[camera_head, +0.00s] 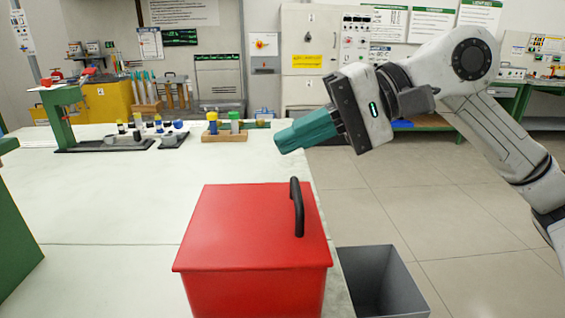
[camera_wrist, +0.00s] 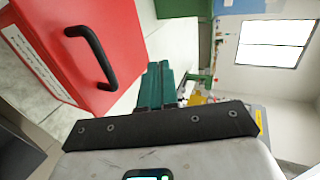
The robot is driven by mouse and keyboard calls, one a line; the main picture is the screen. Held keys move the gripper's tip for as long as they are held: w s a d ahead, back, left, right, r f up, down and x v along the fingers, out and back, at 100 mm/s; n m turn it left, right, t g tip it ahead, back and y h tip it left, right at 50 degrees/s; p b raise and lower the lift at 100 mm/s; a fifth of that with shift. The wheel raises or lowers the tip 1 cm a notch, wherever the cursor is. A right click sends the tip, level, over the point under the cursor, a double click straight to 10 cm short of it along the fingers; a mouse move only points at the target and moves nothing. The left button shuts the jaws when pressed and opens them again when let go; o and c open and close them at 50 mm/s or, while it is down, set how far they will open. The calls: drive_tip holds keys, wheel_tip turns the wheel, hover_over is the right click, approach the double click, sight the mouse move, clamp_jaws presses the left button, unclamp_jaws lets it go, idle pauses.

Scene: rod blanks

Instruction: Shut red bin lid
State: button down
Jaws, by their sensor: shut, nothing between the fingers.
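The red bin (camera_head: 255,285) stands at the near right edge of the table. Its red lid (camera_head: 245,225) lies flat over the top and looks shut. A black arched handle (camera_head: 297,207) is on the lid's right side. My gripper (camera_head: 280,143) is up and beyond the bin, near the table's right edge, with its teal fingers together and empty. It is apart from the lid. In the wrist view, the fingers (camera_wrist: 155,85) show beside the red lid (camera_wrist: 75,45) and its black handle (camera_wrist: 97,55).
A grey open container (camera_head: 385,280) stands right of the bin, below table height. A green press (camera_head: 62,115), small tools and a wooden block with colored pieces (camera_head: 224,133) are at the table's far side. The middle of the table (camera_head: 110,200) is clear.

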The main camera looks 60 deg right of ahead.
sight(316, 206)
drive_tip(key=shift+s+d+f+t+y+b, duration=0.35)
drive_tip(key=shift+f+b, duration=0.45)
drive_tip(key=shift+b, duration=0.85)
drive_tip(key=shift+s+d+f+t+y+b, duration=0.1)
drive_tip(key=shift+s+f+t+y+b, duration=0.5)
drive_tip(key=shift+b, duration=1.05)
drive_tip(key=shift+s+d+f+t+h+b, duration=0.1)
drive_tip(key=shift+d+f+t+b, duration=0.15)
drive_tip(key=shift+f+b, duration=1.1)
drive_tip(key=shift+s+d+r+y+b, duration=0.15)
drive_tip(key=shift+y+b, duration=0.1)
drive_tip(key=shift+b, duration=1)
